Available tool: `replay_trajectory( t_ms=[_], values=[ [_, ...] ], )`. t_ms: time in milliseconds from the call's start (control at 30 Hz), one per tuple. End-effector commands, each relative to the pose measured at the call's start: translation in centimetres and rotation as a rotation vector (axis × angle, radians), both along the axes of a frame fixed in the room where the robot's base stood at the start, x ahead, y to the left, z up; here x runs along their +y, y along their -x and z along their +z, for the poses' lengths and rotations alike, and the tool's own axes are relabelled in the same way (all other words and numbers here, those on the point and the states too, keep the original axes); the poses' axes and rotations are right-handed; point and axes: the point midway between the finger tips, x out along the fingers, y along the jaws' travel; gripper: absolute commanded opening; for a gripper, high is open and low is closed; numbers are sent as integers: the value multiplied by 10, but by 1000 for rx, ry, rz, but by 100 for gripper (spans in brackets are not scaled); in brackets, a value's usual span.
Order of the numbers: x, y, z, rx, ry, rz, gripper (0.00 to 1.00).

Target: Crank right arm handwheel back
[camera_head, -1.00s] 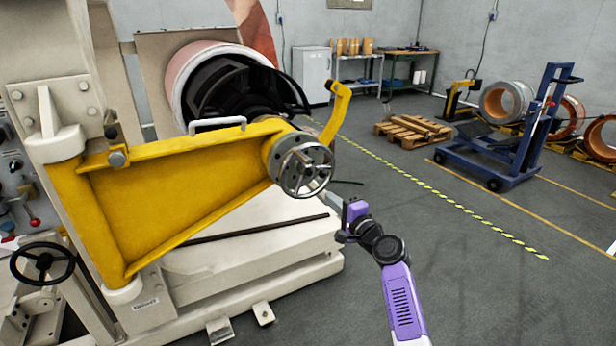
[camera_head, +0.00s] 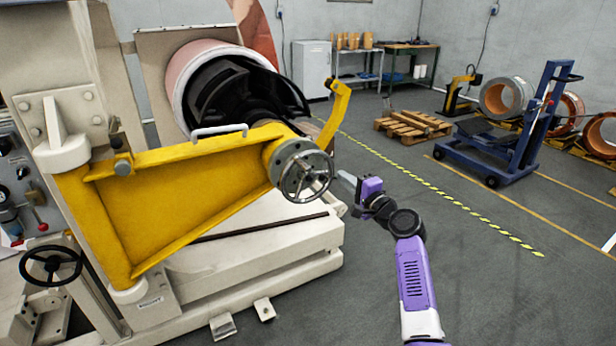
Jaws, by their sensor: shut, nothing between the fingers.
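The silver handwheel (camera_head: 306,171) sits on the round grey hub at the free end of the yellow swing arm (camera_head: 195,205). It has spokes and a shiny rim. My gripper (camera_head: 342,176) is just right of the wheel's rim, with its pale fingers pointing left toward it. The fingers are shut with nothing between them. They look close to the rim, but I cannot tell whether they touch it. Behind the hub is the machine's dark drum with a pinkish coil (camera_head: 185,72).
A yellow crank-like bracket (camera_head: 338,103) rises behind the wheel. A black handwheel (camera_head: 50,266) is at the lower left. A blue lift cart (camera_head: 510,140) and a wooden pallet (camera_head: 412,126) stand at the right. The floor right of my arm is clear.

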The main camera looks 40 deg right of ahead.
Motion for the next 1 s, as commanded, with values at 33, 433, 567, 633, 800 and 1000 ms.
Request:
replay_trajectory(
  t_ms=[33,433,567,633,800,1000],
  values=[
    [0,0,-1,0,0,0,0],
    [0,0,-13,0,-1,1,0],
    [1,6,-12,1,-1,0,0],
    [3,13,-12,1,-1,0,0],
    [8,30,-12,1,0,0,0],
    [15,52,-12,1,-1,0,0]
  ],
)
